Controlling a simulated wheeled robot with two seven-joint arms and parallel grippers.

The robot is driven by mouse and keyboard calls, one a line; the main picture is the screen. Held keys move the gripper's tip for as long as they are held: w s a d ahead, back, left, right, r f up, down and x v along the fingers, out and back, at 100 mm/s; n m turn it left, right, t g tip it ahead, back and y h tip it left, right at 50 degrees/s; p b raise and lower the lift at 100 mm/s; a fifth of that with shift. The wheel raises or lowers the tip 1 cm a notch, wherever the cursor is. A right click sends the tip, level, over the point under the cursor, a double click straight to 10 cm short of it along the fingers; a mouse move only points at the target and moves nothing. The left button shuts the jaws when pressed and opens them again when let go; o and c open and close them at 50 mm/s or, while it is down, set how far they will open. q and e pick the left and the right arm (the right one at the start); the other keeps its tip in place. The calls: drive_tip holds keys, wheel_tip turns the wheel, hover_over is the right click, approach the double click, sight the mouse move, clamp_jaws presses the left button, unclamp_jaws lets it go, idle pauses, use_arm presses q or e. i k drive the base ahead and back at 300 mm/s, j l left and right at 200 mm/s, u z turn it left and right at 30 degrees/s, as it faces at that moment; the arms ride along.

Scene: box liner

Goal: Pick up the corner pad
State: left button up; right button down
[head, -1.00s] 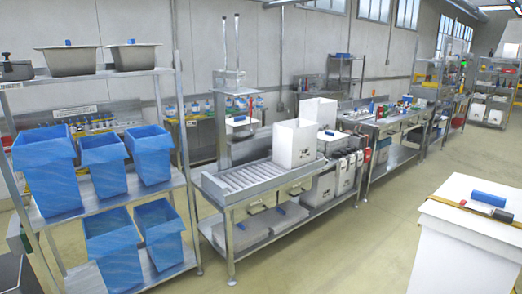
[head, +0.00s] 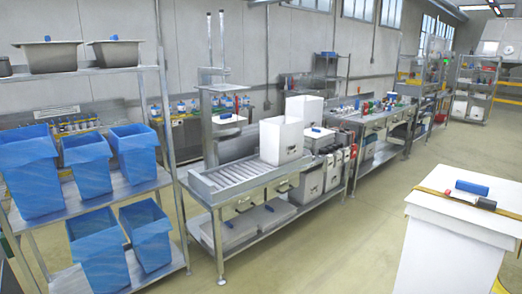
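No thing in the head view can be told for certain as the corner pad. A small blue piece (head: 471,187) lies on the top of a white box-like stand (head: 447,235) at the right, and its exact shape is too small to tell. A dark piece with a red end (head: 485,203) lies beside it, and a yellow-brown strip (head: 450,194) runs across the same top. Neither of my grippers is in view.
A metal rack (head: 118,197) with blue-lined bins (head: 88,167) stands at the left. A roller bench (head: 240,180) carries a white open box (head: 281,140). More benches and shelves line the back. The floor (head: 335,240) between the bench and the white stand is clear.

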sight(324, 150)
drive_tip(key=i+j+z, duration=0.1)
drive_tip(key=i, duration=0.45)
drive_tip(key=j+z, duration=0.1)
drive_tip(key=z, duration=1.5)
